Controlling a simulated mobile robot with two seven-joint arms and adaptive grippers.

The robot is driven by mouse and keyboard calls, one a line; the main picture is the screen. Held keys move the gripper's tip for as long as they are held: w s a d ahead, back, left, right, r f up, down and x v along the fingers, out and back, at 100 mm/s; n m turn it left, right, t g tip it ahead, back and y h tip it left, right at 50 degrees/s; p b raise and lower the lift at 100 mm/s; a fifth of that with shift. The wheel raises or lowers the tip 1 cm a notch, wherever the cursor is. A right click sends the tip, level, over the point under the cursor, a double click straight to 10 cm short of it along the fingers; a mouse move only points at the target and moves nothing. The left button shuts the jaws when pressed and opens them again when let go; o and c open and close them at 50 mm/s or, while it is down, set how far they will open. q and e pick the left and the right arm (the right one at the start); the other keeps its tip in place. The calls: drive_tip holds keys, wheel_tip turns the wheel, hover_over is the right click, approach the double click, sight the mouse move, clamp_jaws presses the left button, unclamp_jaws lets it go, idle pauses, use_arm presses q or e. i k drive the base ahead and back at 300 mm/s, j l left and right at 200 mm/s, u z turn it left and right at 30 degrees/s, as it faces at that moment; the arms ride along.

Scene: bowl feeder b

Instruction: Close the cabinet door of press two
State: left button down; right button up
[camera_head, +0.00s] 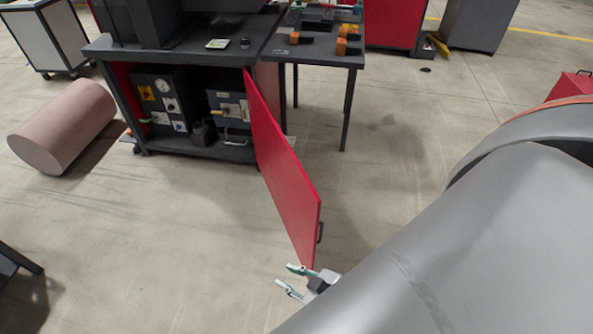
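The red cabinet door (284,168) stands wide open, swung out toward me from the right side of the cabinet opening. Its dark handle (319,232) is near the free edge, on the right-hand face. The cabinet (190,150) holds grey control units with a gauge and labels. My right gripper (289,279) is at the lower middle, close to the bottom of the door's free edge. Its two teal-and-white fingers are spread apart with nothing between them. I cannot tell whether a finger touches the door. My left gripper is not in view.
A pinkish cylinder (66,127) lies on the floor at the left. A dark side table (318,50) with orange parts adjoins the cabinet on the right. The floor left of the door is clear. My grey arm covers the lower right.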

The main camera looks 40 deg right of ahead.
sight(298, 202)
drive_tip(key=k+l, duration=0.1)
drive_tip(key=l, duration=0.4)
drive_tip(key=k+l, duration=0.1)
drive_tip(key=l, duration=0.85)
drive_tip(key=i+l, duration=0.1)
drive_tip(key=l, duration=0.4)
drive_tip(key=k+l, duration=0.15)
drive_tip(key=k, duration=0.15)
drive_tip(key=k+l, duration=0.15)
drive_tip(key=k+z, duration=0.05)
drive_tip(key=k, duration=0.1)
